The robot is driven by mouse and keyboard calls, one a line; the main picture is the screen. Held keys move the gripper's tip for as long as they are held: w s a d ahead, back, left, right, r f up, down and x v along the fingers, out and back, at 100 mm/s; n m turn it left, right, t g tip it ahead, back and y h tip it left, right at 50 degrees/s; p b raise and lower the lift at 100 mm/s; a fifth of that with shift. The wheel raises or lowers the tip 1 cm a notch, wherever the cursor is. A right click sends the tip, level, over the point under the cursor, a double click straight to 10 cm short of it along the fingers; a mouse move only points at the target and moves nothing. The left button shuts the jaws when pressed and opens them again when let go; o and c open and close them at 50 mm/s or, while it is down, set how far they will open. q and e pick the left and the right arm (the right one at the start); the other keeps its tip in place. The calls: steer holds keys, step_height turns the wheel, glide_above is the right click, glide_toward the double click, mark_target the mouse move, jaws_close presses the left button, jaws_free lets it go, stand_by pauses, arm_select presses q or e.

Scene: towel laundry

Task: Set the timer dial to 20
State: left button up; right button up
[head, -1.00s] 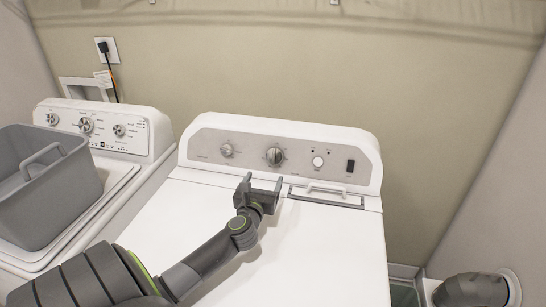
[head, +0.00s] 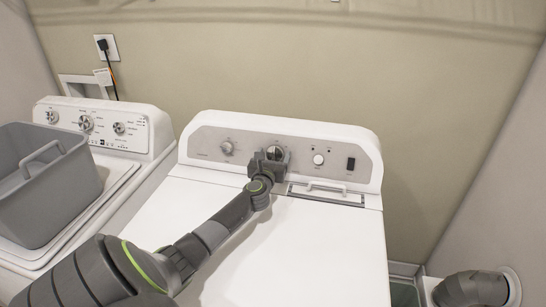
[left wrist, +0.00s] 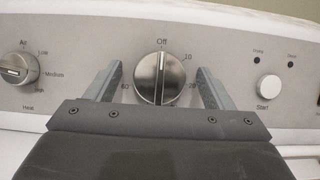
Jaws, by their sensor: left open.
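The timer dial (left wrist: 159,78) is a round silver knob on the dryer's grey control panel. In the left wrist view its ridge stands upright, in line with the Off mark at the top. The mark 10 is at its upper right, 20 at its lower right and 60 at its lower left. My left gripper (left wrist: 158,85) is open, with one finger on each side of the dial and a gap showing on both sides. In the head view the left gripper (head: 271,155) partly covers the dial (head: 275,152). My right gripper is not in view.
A heat knob (left wrist: 18,68) is left of the dial and a Start button (left wrist: 269,88) is right of it. A handled recess (head: 325,194) is below the panel. A washer (head: 105,130) with a grey basket (head: 45,185) stands at the left.

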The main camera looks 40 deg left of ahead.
arm_select(q)
steer(key=c, duration=0.9)
steer(key=shift+c, duration=0.2)
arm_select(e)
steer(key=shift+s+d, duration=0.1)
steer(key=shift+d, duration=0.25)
arm_select(q)
steer(key=shift+m, duration=0.3)
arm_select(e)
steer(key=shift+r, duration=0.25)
